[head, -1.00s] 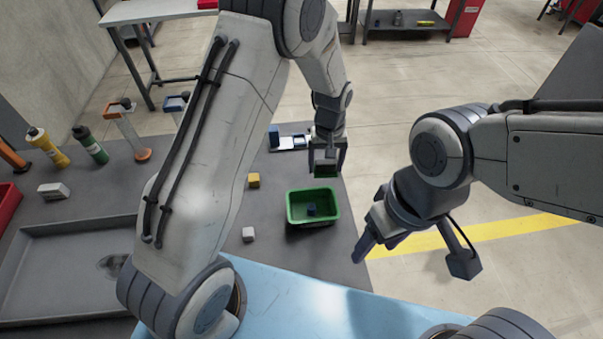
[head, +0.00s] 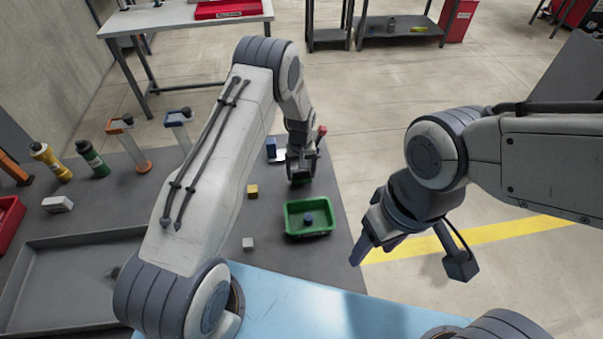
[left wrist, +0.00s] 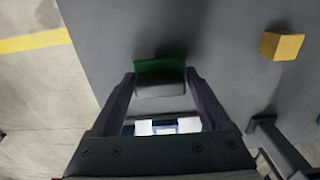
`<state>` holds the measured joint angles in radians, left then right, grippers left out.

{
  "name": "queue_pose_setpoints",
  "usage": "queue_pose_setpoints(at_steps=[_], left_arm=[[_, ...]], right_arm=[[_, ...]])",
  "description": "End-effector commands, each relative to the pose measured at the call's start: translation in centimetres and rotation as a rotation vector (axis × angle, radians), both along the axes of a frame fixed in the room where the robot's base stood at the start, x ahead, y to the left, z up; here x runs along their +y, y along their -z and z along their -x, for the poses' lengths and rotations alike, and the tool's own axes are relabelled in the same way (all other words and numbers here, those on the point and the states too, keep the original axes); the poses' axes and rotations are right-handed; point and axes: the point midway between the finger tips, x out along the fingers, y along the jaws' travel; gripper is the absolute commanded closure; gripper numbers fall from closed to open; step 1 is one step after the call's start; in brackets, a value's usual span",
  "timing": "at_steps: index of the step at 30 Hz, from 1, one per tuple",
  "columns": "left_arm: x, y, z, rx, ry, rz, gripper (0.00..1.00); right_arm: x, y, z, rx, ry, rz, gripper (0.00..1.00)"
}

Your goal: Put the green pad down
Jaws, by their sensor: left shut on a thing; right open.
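The green pad (left wrist: 158,67) is between the fingertips of my left gripper (left wrist: 158,88) in the left wrist view, with a dark shadow on the grey table just beyond it. In the head view my left gripper (head: 299,172) is low over the table behind the green bin, and a sliver of the green pad (head: 300,182) shows under it. My fingers hide most of the pad. I cannot tell whether it touches the table. My right gripper (head: 378,245) is open and empty, right of the table's edge.
The green bin (head: 290,220) holds a small blue piece (head: 308,218). A grey tray (head: 60,245) lies left. Bare table surrounds the yellow cube.

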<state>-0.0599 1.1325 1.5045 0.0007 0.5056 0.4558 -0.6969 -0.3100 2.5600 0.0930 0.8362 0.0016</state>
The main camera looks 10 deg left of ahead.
Motion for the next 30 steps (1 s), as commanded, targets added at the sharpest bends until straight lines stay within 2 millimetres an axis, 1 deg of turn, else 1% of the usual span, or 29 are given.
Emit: queue_pose_setpoints(at_steps=[1,5,12,16,17,18,25,28,30], left_arm=[[0.0,0.5,0.0,0.002,0.0,0.0,1.0],[-0.1,1.6,0.0,0.0,0.0,0.0,1.0],[-0.1,1.8,0.0,-0.001,0.001,0.001,1.0],[-0.1,2.2,0.0,-0.001,0.001,0.0,1.0],[-0.1,2.2,0.0,-0.001,0.001,0.0,0.16],[-0.1,2.1,0.0,-0.001,0.001,0.0,0.01],[-0.1,2.0,0.0,-0.001,0.001,0.0,0.0],[-0.1,1.5,0.0,-0.001,0.0,0.0,0.0],[-0.1,1.1,-0.1,-0.004,0.0,0.001,0.0]], right_arm=[[0.0,-0.6,0.0,0.0,0.0,0.0,0.38],[0.0,-0.9,0.0,0.0,0.001,0.0,0.38],[0.0,-0.8,0.0,0.0,0.001,0.0,0.38],[0.0,-0.3,0.0,0.0,0.0,0.0,0.38],[0.0,-0.3,0.0,0.0,0.0,0.0,0.38],[0.0,-0.4,0.0,0.0,0.0,0.0,0.38],[0.0,-0.5,0.0,0.0,0.0,0.0,0.38],[0.0,-1.0,0.0,0.0,0.0,0.0,0.38],[0.0,-0.4,0.0,0.0,0.0,0.0,0.38]])
